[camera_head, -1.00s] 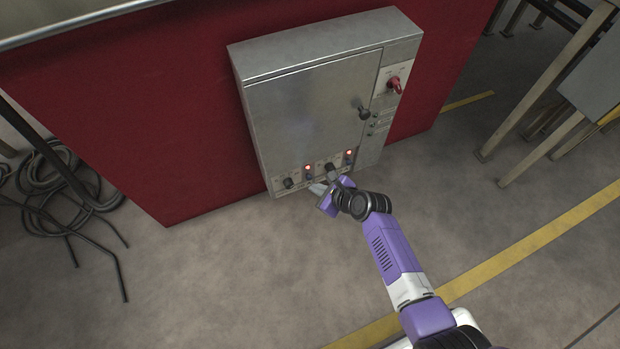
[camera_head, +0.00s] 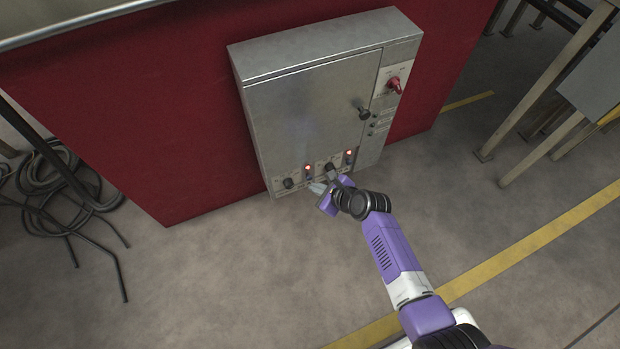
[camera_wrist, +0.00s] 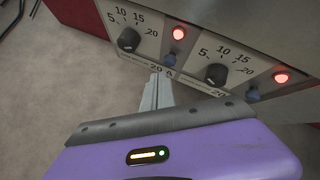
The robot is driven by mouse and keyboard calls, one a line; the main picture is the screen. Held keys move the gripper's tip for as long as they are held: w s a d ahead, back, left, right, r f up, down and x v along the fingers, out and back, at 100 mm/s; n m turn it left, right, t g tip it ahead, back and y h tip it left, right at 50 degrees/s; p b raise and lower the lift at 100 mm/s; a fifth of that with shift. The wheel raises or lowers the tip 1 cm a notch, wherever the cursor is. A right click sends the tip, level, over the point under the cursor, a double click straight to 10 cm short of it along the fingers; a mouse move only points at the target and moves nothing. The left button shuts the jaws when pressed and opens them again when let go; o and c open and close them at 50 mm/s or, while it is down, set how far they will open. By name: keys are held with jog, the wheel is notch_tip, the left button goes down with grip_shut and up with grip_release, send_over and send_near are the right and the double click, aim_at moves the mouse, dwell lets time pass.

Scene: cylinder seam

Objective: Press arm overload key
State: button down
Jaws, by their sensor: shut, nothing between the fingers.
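The metal control cabinet (camera_head: 310,105) has two overload modules along its lower front edge. In the wrist view, the left module has a black dial (camera_wrist: 128,39), a lit red lamp (camera_wrist: 179,33) and a small blue key (camera_wrist: 169,60). The right module has a matching dial (camera_wrist: 216,73), a lit red lamp (camera_wrist: 281,77) and a blue key (camera_wrist: 253,95). I cannot read which is the arm overload key. My gripper (camera_wrist: 158,76) is shut and empty, its tips just below the panel's lower label strip, nearest the left blue key. I cannot tell whether they touch the cabinet.
A red rotary switch (camera_head: 394,85) and a black door knob (camera_head: 364,113) stick out on the cabinet's right side. A red panel (camera_head: 170,110) stands behind the cabinet. Black cables (camera_head: 60,195) lie at the left. The floor in front is clear.

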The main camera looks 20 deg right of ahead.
jog(key=shift+w, duration=0.3)
jog(key=shift+w, duration=0.5)
dwell(0.9)
jog(key=shift+s, duration=0.1)
jog(key=shift+s+p, duration=0.7)
jog(key=shift+s, duration=0.1)
jog(key=shift+s+p, duration=1.3)
jog(key=shift+s, duration=1.2)
